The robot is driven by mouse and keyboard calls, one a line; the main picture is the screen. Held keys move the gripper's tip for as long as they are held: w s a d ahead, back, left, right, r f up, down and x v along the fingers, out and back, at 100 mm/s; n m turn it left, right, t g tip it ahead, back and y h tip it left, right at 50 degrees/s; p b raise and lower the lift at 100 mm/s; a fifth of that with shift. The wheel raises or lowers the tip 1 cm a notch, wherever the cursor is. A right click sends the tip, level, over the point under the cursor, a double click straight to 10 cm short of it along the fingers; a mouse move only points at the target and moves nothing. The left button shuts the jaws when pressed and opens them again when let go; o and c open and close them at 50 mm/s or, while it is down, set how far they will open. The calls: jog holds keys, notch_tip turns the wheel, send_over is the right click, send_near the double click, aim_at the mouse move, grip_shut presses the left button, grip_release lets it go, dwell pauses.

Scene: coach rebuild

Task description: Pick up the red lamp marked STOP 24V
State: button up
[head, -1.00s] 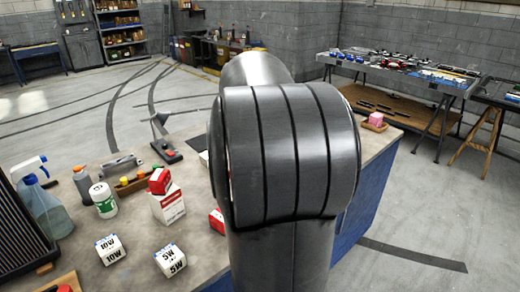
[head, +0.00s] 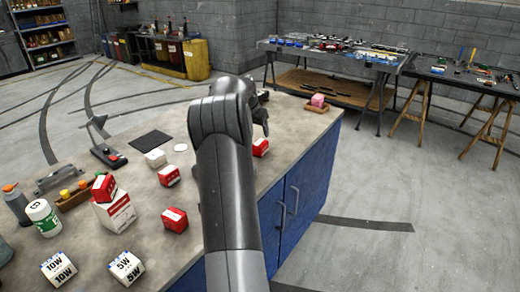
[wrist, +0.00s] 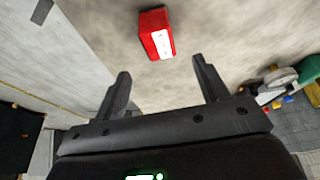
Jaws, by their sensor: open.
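Several small red blocks with white labels stand on the workbench (head: 140,143); their lettering is too small to read, so I cannot tell which is marked STOP 24V. One red block (head: 260,147) is right of my arm, below my gripper (head: 263,112), which is partly hidden by the arm. Others are a red block (head: 169,175) mid-bench, a red block (head: 174,219) nearer, and a red block (head: 104,187) on a white and red carton. In the wrist view, a red block with a white label (wrist: 147,35) lies beyond the open, empty fingers of my gripper (wrist: 161,70), apart from them.
White 10W (head: 59,268) and 5W (head: 126,266) cubes stand at the near left. A pink block (head: 318,100) sits at the bench's far right corner.

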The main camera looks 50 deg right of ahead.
aim_at(260, 143)
jog(key=x, duration=0.9)
jog(key=shift+a+f, duration=0.15)
jog(key=c, duration=1.1)
